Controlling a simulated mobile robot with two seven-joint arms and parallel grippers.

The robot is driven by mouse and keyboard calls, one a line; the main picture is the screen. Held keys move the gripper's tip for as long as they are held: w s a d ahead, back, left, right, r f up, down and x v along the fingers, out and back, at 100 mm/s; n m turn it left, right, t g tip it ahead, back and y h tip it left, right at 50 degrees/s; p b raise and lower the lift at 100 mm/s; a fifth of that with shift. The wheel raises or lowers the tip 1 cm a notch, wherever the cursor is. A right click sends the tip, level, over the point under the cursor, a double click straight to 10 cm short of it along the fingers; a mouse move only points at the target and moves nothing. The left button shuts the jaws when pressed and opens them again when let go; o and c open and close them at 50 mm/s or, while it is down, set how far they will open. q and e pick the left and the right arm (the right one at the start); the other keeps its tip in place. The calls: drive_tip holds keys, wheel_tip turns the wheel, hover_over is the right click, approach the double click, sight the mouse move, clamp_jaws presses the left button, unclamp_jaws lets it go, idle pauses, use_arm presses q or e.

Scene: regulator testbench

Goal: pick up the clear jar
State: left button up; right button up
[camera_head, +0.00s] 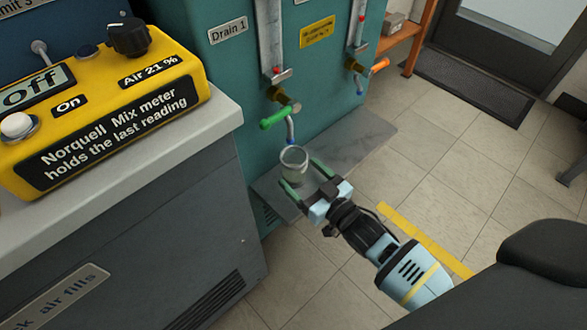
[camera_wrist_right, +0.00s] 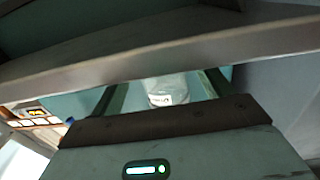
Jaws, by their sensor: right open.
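The clear jar (camera_head: 294,165) stands upright on the grey ledge under the green-handled drain tap, in the head view. My right gripper (camera_head: 304,178) is open. Its two green fingers reach toward the jar, one on either side of its near part, with no clear sign of a grip. In the right wrist view the jar (camera_wrist_right: 166,90) shows between the open fingers (camera_wrist_right: 160,88), with a small label on it. A grey slab edge crosses that view and cuts off the jar's upper part. My left gripper is not in view.
The tap with green handle (camera_head: 278,117) and its spout hang just above the jar. The grey ledge (camera_head: 355,148) has free room to the right. The teal cabinet (camera_head: 235,75) rises behind. A yellow meter (camera_head: 110,110) sits on the counter at left.

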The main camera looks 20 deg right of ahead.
sight(286, 161)
drive_tip(key=b+x, duration=0.1)
drive_tip(key=x, duration=0.3)
drive_tip(key=shift+a+b, duration=0.1)
drive_tip(key=shift+b, duration=0.3)
drive_tip(key=shift+w+a+r, duration=0.15)
drive_tip(key=shift+w+a, duration=0.05)
drive_tip(key=shift+w, duration=0.35)
drive_tip(key=c, duration=0.6)
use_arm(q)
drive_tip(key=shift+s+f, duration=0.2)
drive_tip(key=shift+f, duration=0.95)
use_arm(e)
drive_tip(key=c, duration=0.6)
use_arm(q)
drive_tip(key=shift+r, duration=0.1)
use_arm(e)
drive_tip(key=shift+o, duration=0.2)
drive_tip(key=shift+r, duration=0.15)
